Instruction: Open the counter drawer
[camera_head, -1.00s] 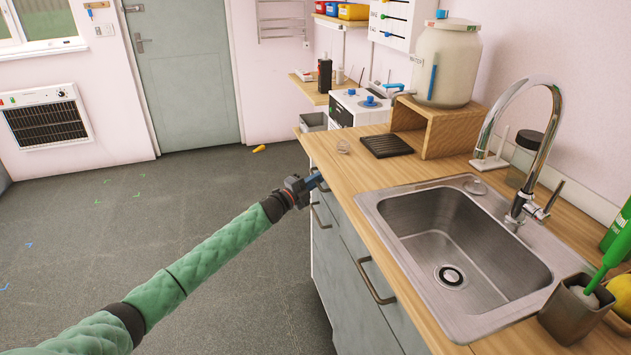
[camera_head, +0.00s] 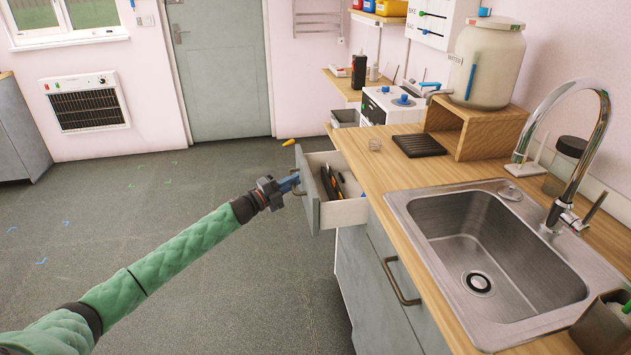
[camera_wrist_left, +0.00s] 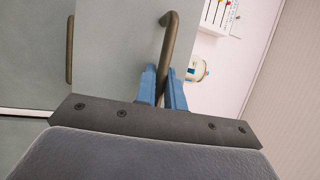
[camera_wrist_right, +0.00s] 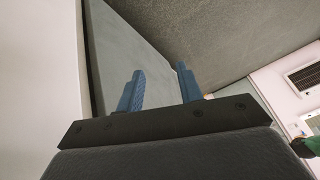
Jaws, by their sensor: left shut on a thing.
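The counter drawer (camera_head: 308,202) stands pulled out from the counter's front, with dark and orange-handled items visible inside it. My left gripper (camera_head: 291,183) is at the drawer's front face, at its handle. In the left wrist view the blue fingers (camera_wrist_left: 163,88) are closed around the brown bar handle (camera_wrist_left: 168,48). My right gripper (camera_wrist_right: 159,88) shows only in the right wrist view. Its blue fingers are apart with nothing between them, near a grey panel.
The wooden counter (camera_head: 385,170) carries a steel sink (camera_head: 490,250), a black rack (camera_head: 419,145) and a wooden box stand (camera_head: 480,138) with a large jar (camera_head: 487,62). A lower cabinet handle (camera_head: 398,283) sticks out below the sink.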

